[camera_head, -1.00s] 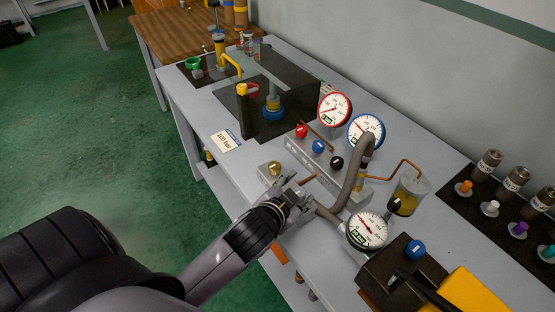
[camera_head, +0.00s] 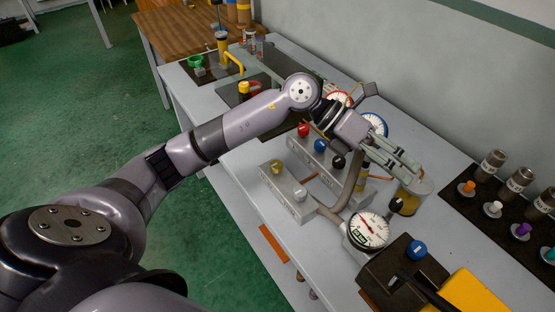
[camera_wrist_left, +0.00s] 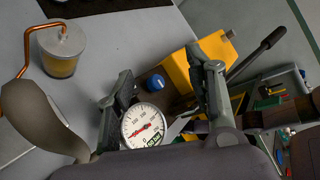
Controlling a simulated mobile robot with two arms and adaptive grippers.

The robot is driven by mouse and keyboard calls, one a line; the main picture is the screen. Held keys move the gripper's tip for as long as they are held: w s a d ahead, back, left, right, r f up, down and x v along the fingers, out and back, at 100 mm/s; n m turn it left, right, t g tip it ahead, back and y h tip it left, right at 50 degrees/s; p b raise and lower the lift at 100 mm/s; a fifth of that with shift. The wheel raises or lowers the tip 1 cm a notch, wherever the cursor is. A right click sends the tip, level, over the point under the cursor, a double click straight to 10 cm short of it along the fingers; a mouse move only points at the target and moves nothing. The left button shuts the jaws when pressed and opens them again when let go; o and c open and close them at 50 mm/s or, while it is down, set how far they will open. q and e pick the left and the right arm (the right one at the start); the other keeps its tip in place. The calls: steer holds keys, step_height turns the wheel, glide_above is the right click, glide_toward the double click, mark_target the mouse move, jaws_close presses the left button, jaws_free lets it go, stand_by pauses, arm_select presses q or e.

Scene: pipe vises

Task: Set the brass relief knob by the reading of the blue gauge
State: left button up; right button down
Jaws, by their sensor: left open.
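The brass knob (camera_head: 277,167) sits at the far end of a low grey block, with a silver knob (camera_head: 300,195) at the near end. The blue-rimmed gauge (camera_head: 374,123) stands behind my left arm, which hides most of its dial, so its reading cannot be made out. My left gripper (camera_head: 412,172) is open and empty, raised above the bench near the clear cup, away from the brass knob. In the left wrist view its two fingers (camera_wrist_left: 165,75) stand wide apart. My right gripper is not in view.
A red-rimmed gauge (camera_head: 339,99) is partly hidden by my arm. A grey-rimmed gauge (camera_head: 367,230) stands by the pump with a blue knob (camera_head: 416,249). Red, blue and black knobs top a second block (camera_head: 318,150). The clear cup (camera_head: 407,199) stands below my gripper.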

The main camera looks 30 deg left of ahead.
arm_select(q)
steer(key=w+a+f+y, duration=0.3)
steer(key=a+y, duration=0.3)
steer(key=a, duration=0.5)
step_height(320, 180, up, 2)
steer(key=r+n+g+y, duration=0.1)
steer(key=n+y, duration=0.1)
steer(key=y, duration=0.5)
glide_above(277, 163)
step_height(277, 163, down, 18)
steer(key=p, duration=0.3)
steer(key=shift+r, duration=0.25)
steer(key=c, duration=1.2)
steer(key=shift+o, duration=0.2)
